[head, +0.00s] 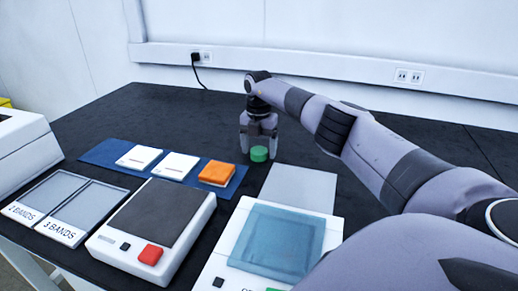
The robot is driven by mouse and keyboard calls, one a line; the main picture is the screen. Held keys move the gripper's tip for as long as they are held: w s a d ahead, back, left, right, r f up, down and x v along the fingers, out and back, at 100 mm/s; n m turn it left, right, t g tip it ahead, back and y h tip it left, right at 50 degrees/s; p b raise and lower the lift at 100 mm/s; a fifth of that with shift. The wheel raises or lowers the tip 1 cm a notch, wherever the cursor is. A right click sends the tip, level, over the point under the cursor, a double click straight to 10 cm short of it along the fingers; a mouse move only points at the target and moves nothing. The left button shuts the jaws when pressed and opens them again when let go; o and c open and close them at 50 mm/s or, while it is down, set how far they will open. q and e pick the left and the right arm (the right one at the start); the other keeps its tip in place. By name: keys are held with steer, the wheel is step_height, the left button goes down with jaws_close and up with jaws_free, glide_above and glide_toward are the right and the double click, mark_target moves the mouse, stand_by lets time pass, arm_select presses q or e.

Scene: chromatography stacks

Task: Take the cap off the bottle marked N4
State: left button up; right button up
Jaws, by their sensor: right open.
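A small green round thing (259,154), which looks like a cap, is at the back middle of the dark bench. My right gripper (259,149) is open and points down there. Its fingers are spread with the green thing low between or just in front of them; I cannot tell whether they touch it. I see no bottle body and no N4 mark that I can read. My left gripper is out of view.
A blue mat (105,150) holds two white plates and an orange block (217,173). Two grey trays marked with bands (92,207) lie left. A device with a red button (150,255) and a white device with a blue-tinted top (277,240) stand in front. A grey plate (302,187) lies right.

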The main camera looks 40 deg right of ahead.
mark_target(259, 151)
step_height(259, 151, up, 12)
steer(key=p, duration=0.1)
steer(key=shift+f, duration=0.15)
